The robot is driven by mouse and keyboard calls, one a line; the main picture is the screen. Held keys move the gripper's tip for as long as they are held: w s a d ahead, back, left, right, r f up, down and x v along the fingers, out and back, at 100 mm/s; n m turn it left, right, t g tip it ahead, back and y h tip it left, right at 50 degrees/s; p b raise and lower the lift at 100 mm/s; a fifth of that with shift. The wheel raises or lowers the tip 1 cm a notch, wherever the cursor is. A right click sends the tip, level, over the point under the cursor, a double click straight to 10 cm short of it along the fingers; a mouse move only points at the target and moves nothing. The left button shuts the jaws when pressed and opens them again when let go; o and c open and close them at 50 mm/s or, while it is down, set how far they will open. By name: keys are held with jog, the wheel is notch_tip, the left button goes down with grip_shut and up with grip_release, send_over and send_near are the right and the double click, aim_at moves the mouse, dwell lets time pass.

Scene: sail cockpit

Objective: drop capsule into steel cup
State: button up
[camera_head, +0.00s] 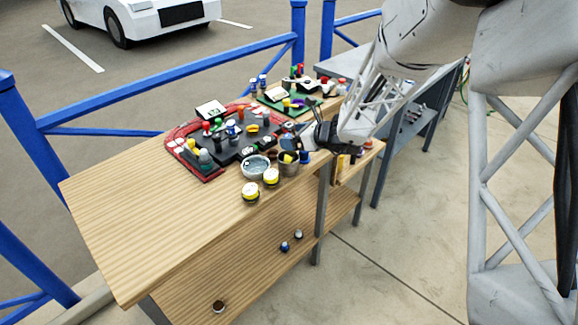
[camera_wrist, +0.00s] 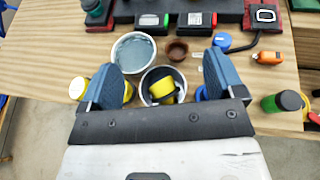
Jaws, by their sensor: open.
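The steel cup (camera_wrist: 146,103) is a round, grey-walled cup near the table's front edge, between my fingers in the wrist view. It also shows in the head view (camera_head: 288,169). A yellow and black piece, which looks like the capsule (camera_wrist: 161,88), lies tilted inside the cup; its yellow part shows in the head view (camera_head: 287,158). My gripper (camera_wrist: 165,76) is open, with one blue finger on each side of the cup and nothing between the fingers but the view of the cup. In the head view my gripper (camera_head: 304,140) is just above and beside the cup.
A white bowl (camera_wrist: 133,53) with grey-blue contents stands left of the cup. A small brown cup (camera_wrist: 177,51) sits behind. A red-edged panel (camera_head: 208,174) with small parts lies behind. The left of the wooden table (camera_head: 120,215) is clear.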

jog(key=v, duration=0.7)
jog(key=shift+s+d+r, duration=0.15)
jog(key=shift+s+d, duration=0.05)
jog(key=shift+d, duration=0.1)
dwell(0.9)
jog(key=s+r+n+g+h, duration=0.1)
jog(key=s+r+n+g, duration=0.25)
jog(key=s+n, duration=0.4)
jog(key=s+r+n+g+h, duration=0.2)
jog(key=s+r+n, duration=0.25)
jog(key=s, duration=0.65)
jog(key=s+d+r+n+h, duration=0.1)
jog(key=s+d+n+h, duration=0.3)
jog(key=s, duration=0.6)
jog(key=s+d+r+n+h, duration=0.2)
jog(key=s+d+n+h, duration=0.2)
jog(key=s+n, duration=0.4)
jog(key=shift+s+d+r+n, duration=0.25)
jog(key=shift+s+d, duration=0.3)
jog(key=shift+s, duration=0.7)
